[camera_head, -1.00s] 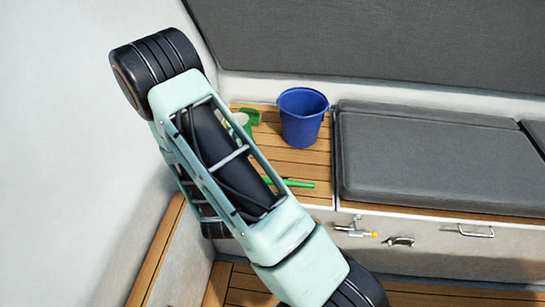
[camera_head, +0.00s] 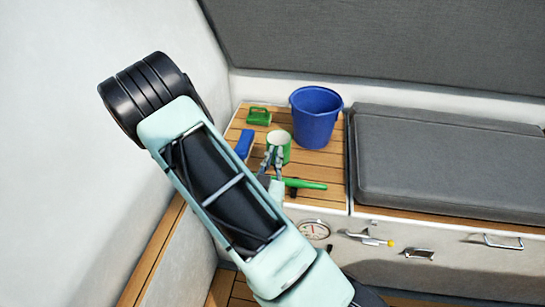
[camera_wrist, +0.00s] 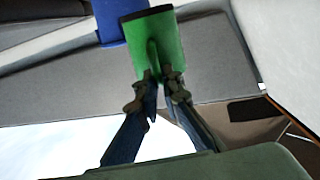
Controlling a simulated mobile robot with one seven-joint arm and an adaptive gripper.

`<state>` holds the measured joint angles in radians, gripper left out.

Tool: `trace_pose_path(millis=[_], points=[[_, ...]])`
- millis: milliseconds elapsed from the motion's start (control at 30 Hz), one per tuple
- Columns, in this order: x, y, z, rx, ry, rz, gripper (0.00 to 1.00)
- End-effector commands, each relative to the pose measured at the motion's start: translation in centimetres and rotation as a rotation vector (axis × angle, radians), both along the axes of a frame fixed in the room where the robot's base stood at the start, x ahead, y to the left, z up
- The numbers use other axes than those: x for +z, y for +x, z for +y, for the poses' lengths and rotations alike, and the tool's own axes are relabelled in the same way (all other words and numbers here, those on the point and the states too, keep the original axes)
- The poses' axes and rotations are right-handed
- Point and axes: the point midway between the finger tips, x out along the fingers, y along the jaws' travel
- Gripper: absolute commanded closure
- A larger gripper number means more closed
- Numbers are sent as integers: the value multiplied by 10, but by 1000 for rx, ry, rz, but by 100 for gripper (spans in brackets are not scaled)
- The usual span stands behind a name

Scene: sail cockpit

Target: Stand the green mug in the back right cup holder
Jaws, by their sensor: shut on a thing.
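The green mug (camera_head: 286,141), pale inside, is at the left end of the bench in the head view, left of and nearer than the blue bucket. My gripper (camera_head: 275,158) is shut on it from the near side. In the wrist view my fingers (camera_wrist: 163,83) close on the mug's handle, and the green mug (camera_wrist: 167,48) stands out beyond them. I cannot tell whether its base touches the wooden top. No cup holder can be made out in either view.
On the slatted wooden top (camera_head: 325,165) stand the blue bucket (camera_head: 315,120), a small green item with a handle (camera_head: 259,116), a blue block (camera_head: 244,143) and a long green item (camera_head: 308,184). A grey cushion (camera_head: 440,160) lies to the right. A pale wall rises at left.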

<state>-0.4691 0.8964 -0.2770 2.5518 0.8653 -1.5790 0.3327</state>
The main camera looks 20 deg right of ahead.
Motion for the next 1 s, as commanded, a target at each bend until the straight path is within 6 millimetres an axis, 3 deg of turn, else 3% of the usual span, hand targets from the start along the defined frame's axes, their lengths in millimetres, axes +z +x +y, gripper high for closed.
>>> trace_pose_path(millis=[33,233,500,633,1000], points=[[-8,3,-1,-1,2,-6,100],[-13,14,-3,1,2,-5,100],[-41,81,-20,0,-2,-1,100],[-68,101,-24,1,-2,2,100],[-94,124,-30,1,-2,1,100]])
